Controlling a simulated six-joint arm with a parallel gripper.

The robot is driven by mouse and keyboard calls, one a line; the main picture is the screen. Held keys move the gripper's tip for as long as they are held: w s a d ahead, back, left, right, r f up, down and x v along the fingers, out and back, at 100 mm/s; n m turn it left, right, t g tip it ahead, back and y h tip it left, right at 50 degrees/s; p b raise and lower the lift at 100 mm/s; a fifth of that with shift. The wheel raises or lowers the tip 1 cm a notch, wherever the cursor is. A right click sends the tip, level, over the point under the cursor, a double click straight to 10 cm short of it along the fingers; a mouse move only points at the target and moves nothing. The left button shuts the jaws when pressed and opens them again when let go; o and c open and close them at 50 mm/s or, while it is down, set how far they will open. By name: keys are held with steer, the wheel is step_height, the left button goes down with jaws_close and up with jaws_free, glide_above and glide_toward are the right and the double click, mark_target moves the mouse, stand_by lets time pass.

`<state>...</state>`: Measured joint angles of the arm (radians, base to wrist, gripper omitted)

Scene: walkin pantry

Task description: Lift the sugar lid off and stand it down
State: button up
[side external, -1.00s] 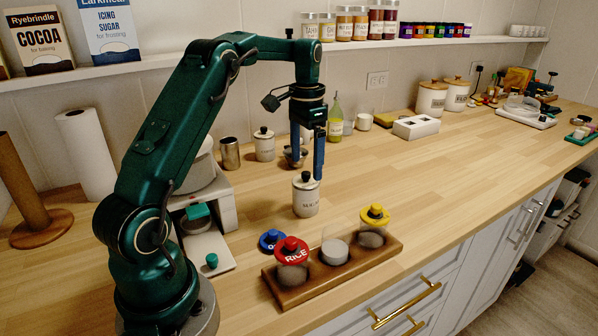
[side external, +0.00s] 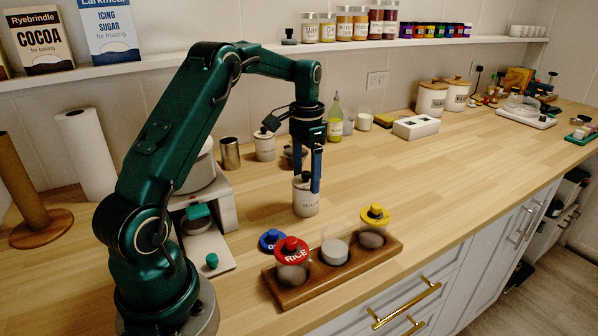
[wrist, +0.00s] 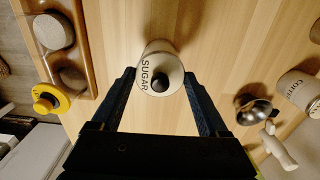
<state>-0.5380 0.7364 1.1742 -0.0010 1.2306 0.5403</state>
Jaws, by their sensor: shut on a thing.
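The sugar jar (side external: 306,205) is a cream canister lettered SUGAR, standing upright on the wooden counter. Its lid, with a black knob (wrist: 160,82), sits on top of the jar; no gap shows between them. My gripper (side external: 307,188) points straight down over the jar, its two blue fingers at either side of the lid. It is shut on the sugar lid. In the wrist view my gripper (wrist: 158,78) has a finger left and right of the lid. The exact contact of the fingertips is hard to see.
In front stands a wooden rack (side external: 296,297) with glass jars, red and yellow lids on two. A blue lid (side external: 271,240) lies behind it. A metal bowl (wrist: 254,110) and the coffee canister (wrist: 298,88) stand behind the sugar jar.

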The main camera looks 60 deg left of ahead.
mark_target(304, 172)
steer(key=shift+r, duration=0.15)
steer(key=shift+r, duration=0.6)
steer(key=r, duration=0.3)
steer(key=shift+s+a, duration=0.15)
steer(key=shift+a, duration=0.05)
steer(key=s+a+r, duration=0.6)
steer(key=s+r, duration=0.3)
steer(key=shift+s+a+r, duration=0.15)
steer(key=shift+r, duration=0.1)
steer(key=shift+a, duration=0.1)
